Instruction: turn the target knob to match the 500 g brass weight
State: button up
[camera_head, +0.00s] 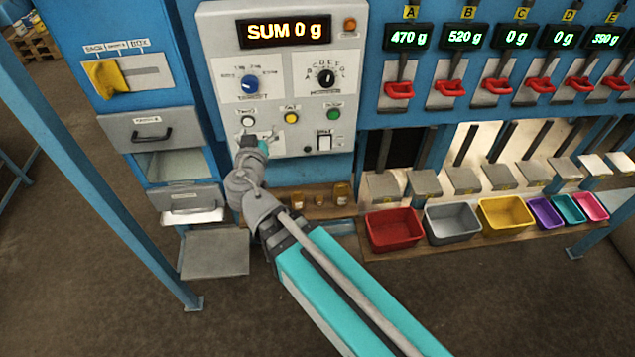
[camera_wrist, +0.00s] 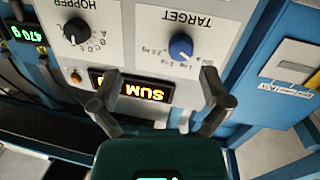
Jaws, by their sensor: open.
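The blue target knob (camera_head: 249,82) sits on the grey control panel, left of the black hopper knob (camera_head: 326,77). In the wrist view, which is upside down, the target knob (camera_wrist: 181,46) shows under the word TARGET. Its scale print is too small to read surely, and I cannot tell its setting. My gripper (camera_head: 256,142) is in front of the panel's lower part, apart from the knob. In the wrist view my gripper (camera_wrist: 162,84) is open and empty, its fingers spread wide. Small brass weights (camera_head: 341,192) stand on a low shelf; their marks are unreadable.
The display (camera_head: 287,31) reads SUM 0 g. Several red levers (camera_head: 399,89) are at the right, below green displays. A red bin (camera_head: 393,229), a grey bin (camera_head: 452,223) and a yellow bin (camera_head: 506,212) stand below. A blue post (camera_head: 90,170) rises at the left.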

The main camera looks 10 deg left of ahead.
jog(key=w+d+f+m+g+h+b, duration=0.1)
jog(key=w+d+f+h+b, duration=0.1)
jog(key=d+f+b, duration=0.4)
jog(key=w+d+f+m+g+h+b, duration=0.1)
jog(key=d+f+b, duration=0.6)
jog(key=f, duration=0.7)
jog(key=shift+w+d+m+g+h+b, duration=0.15)
jog(key=shift+w+m+g+h+b, duration=0.15)
jog(key=shift+w+g+h+b, duration=0.45)
jog(key=s+d+f+g+y, duration=0.1)
jog(key=d+f+g, duration=0.3)
jog(key=d, duration=0.4)
jog(key=s+d+f+g+y, duration=0.1)
jog(key=s+d+f+g, duration=0.3)
jog(key=d, duration=0.4)
jog(key=s+d+f+g+y, duration=0.1)
jog(key=s+d+f+g, duration=0.2)
jog(key=d+g, duration=0.3)
jog(key=shift+s+d+f, duration=0.25)
jog(key=shift+d+f, duration=0.45)
jog(key=shift+d, duration=0.8)
